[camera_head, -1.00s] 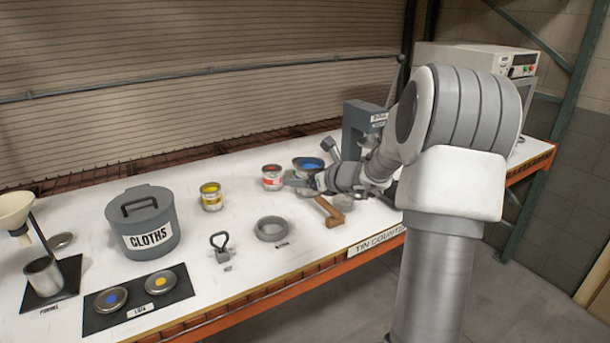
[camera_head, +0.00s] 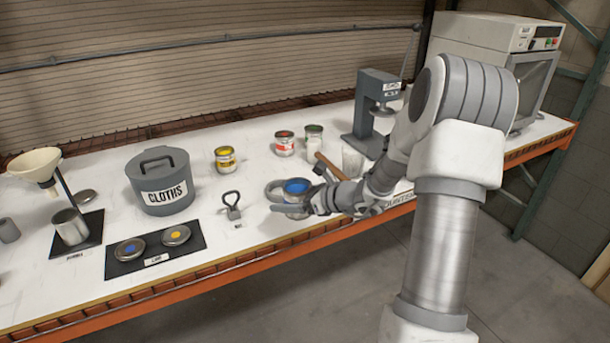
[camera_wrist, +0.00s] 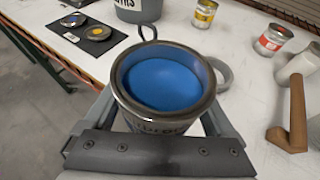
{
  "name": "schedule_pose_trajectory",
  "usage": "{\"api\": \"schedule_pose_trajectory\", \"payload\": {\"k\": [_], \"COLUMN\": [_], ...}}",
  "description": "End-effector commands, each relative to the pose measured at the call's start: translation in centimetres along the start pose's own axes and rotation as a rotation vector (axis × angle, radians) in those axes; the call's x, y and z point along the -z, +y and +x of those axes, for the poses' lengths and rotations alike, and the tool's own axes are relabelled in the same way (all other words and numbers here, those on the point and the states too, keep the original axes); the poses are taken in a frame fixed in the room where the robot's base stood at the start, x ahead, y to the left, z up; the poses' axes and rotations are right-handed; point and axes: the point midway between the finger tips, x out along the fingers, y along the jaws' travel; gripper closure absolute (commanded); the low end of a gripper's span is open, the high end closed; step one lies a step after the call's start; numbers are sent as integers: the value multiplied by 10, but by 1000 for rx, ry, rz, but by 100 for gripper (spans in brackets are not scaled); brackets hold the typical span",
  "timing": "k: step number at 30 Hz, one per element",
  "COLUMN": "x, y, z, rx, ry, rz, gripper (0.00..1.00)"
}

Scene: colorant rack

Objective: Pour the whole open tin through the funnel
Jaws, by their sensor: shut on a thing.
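The open tin (camera_head: 297,187) is full of blue colorant almost to its rim; it also shows in the wrist view (camera_wrist: 162,82). My gripper (camera_head: 288,208) is shut on this tin, with fingers on both sides. The tin looks upright, in front of the grey ring on the counter; I cannot tell its exact height. The cream funnel (camera_head: 35,165) is held on a stand at the far left, well away from my gripper. A metal cup (camera_head: 70,228) stands below it on a black mat. The funnel is outside the wrist view.
The grey cloths bin (camera_head: 160,195), lid mat (camera_head: 155,262) and lid opener (camera_head: 232,207) lie between tin and funnel. A yellow tin (camera_head: 225,160), red tin (camera_head: 284,145) and mallet (camera_head: 322,165) are behind. A press (camera_head: 372,108) stands at the back right. The front strip is fairly clear.

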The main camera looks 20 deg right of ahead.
Motion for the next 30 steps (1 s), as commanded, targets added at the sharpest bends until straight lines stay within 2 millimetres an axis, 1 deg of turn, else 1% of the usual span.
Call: {"api": "schedule_pose_trajectory", "payload": {"k": [1,6,10,13,16,20,24,30], "x": [9,35,51,63,76,88,104,127], "y": [14,58,84,99,112,122,130,137], "z": [6,20,27,32,36,41,47,56], "rx": [-38,-150,-216,-255,-287,-312,-332,-347], "ry": [-2,-9,-16,-21,-24,-26,-28,-30], "rz": [-11,-58,-86,-102,-116,-127,-135,-142], "gripper": [83,83,83,83,83,83,83,83]}}
